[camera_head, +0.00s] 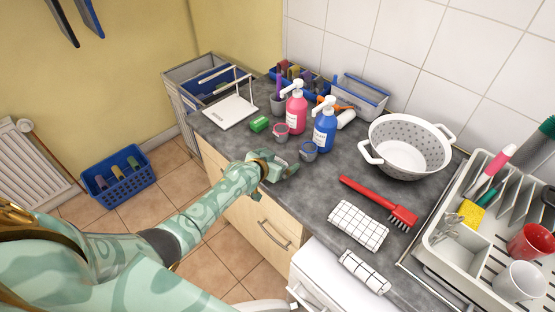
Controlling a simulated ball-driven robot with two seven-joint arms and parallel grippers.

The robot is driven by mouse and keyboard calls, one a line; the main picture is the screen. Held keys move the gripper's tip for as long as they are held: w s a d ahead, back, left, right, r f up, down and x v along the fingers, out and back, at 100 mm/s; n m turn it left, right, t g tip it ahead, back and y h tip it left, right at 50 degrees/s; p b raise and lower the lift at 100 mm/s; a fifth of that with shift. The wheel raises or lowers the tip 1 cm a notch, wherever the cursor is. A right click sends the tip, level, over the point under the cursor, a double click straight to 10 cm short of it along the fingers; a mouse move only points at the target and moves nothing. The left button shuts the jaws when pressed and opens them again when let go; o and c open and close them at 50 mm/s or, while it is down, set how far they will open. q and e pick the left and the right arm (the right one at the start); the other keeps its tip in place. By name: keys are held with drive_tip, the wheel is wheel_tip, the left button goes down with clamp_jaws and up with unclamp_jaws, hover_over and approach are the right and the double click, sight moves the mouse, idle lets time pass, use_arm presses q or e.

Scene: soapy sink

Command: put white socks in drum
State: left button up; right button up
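My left gripper (282,171) is above the front edge of the grey worktop, apart from the bottles; I cannot tell whether its fingers are open or shut, and I make out nothing held. My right gripper is out of view. No white socks can be made out. A white appliance (335,280) stands under the worktop at the bottom, cut off by the frame. A pale rounded part (265,306) shows low beside it. No drum opening is visible.
A blue basket (122,190) with coloured items stands on the floor at left. On the worktop are a pink bottle (296,112), a blue bottle (324,134), a white colander (408,149), a red brush (375,200), a checked cloth (358,225) and a dish rack (480,262).

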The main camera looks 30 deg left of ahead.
use_arm(q)
drive_tip(key=p+v, duration=0.3)
drive_tip(key=v, duration=0.3)
drive_tip(key=shift+s+r, duration=0.1)
drive_tip(key=shift+r, duration=0.15)
drive_tip(key=p+v, duration=0.2)
drive_tip(key=v, duration=0.8)
drive_tip(key=shift+f, duration=0.25)
